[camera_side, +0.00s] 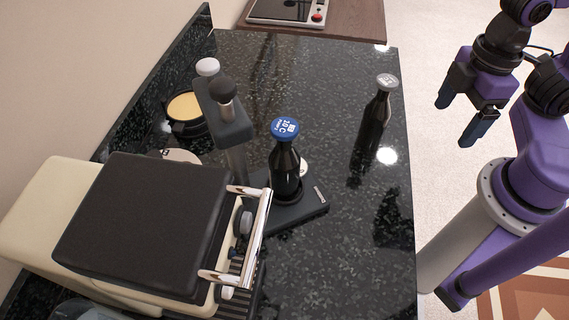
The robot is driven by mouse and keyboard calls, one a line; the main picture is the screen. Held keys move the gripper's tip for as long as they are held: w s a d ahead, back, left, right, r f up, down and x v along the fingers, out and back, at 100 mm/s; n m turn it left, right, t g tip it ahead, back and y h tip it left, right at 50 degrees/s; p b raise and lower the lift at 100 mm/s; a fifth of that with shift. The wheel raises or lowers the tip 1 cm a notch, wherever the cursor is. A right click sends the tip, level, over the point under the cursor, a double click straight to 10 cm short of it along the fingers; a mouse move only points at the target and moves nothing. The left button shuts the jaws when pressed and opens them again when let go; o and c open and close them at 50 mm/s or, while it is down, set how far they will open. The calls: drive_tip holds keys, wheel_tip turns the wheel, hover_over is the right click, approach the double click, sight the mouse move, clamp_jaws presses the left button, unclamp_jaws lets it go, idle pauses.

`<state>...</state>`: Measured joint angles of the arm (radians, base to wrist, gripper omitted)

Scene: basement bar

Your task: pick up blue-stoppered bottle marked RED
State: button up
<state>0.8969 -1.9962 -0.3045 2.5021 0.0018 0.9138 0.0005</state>
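A dark bottle (286,168) with a blue stopper (286,129) stands upright on the black base of a stand in the middle of the counter. White print on the stopper looks like "10 C"; I cannot make out the word RED on it. A second dark bottle (375,115) with a grey-white stopper (387,82) stands upright further right, near the counter's right edge. My gripper (456,120) is at the upper right, off the counter's edge and apart from both bottles. Its two fingers are spread with nothing between them.
A cream and black appliance (150,225) with chrome handles (262,230) fills the lower left. A grey post-like device (225,115) stands left of the blue-stoppered bottle, with a round container (187,108) behind it. The dark counter (360,255) is clear at the right front.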

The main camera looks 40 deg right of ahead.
wheel_tip(320, 180, up, 6)
drive_tip(key=w+a+f+t+y, duration=0.1)
drive_tip(key=w+a+t+y, duration=0.45)
drive_tip(key=w+a, duration=0.75)
drive_tip(key=s+a+r+n+g+y, duration=0.1)
drive_tip(key=s+a+n+g+y, duration=0.15)
drive_tip(key=a+y, duration=0.6)
approach(275, 174)
drive_tip(key=shift+w+a+f+n+g+h, duration=0.15)
drive_tip(key=shift+w+a+f+n, duration=0.05)
drive_tip(key=shift+w+a+f, duration=0.3)
drive_tip(key=shift+w+a+f+n+g+h, duration=0.15)
drive_tip(key=shift+w+a+f, duration=0.15)
drive_tip(key=shift+w+f, duration=0.25)
drive_tip(key=shift+a+f, duration=0.15)
drive_tip(key=shift+f, duration=0.15)
drive_tip(key=shift+x, duration=3.6)
